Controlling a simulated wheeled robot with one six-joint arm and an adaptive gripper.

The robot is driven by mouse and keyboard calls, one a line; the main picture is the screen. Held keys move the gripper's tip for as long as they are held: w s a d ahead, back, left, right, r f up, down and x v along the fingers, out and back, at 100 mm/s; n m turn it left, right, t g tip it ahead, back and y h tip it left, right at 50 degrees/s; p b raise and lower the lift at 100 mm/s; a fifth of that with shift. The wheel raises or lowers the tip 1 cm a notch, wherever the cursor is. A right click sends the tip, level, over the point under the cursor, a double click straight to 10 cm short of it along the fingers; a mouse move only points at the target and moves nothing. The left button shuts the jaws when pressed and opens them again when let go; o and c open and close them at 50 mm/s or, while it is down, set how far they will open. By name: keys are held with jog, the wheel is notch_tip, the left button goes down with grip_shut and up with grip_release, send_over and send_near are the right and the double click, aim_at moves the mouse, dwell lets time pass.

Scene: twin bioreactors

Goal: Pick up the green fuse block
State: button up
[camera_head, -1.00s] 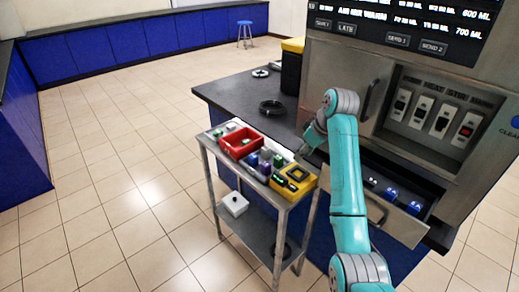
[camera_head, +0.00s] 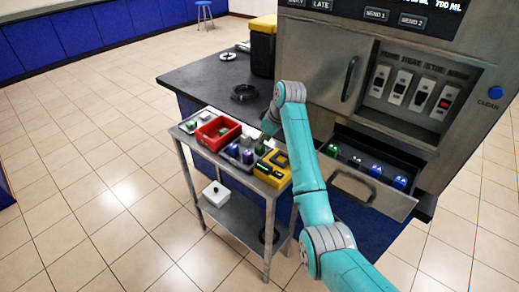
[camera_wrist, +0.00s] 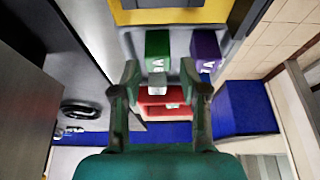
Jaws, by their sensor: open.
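A green fuse block (camera_wrist: 157,48) with white lettering stands in a grey tray in the wrist view, beside a purple block (camera_wrist: 206,50). In the head view a green block (camera_head: 260,148) shows on the cart, partly close under my gripper (camera_head: 267,132). In the wrist view my gripper (camera_wrist: 165,88) is open and empty, its fingers pointing toward the tray. The green block lies just beyond the fingertips, between their lines and nearer the left finger. A small grey block (camera_wrist: 157,84) shows between the fingertips.
The cart also holds a red bin (camera_head: 210,141) and a yellow device (camera_head: 284,180). An open drawer (camera_head: 352,186) with a green block (camera_head: 333,150) and blue ones (camera_head: 400,182) is to the right. A black counter (camera_head: 195,80) lies behind.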

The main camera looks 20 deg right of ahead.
jog(key=x, duration=0.4)
jog(key=shift+w, duration=0.3)
grip_shut()
jog(key=shift+r, duration=0.1)
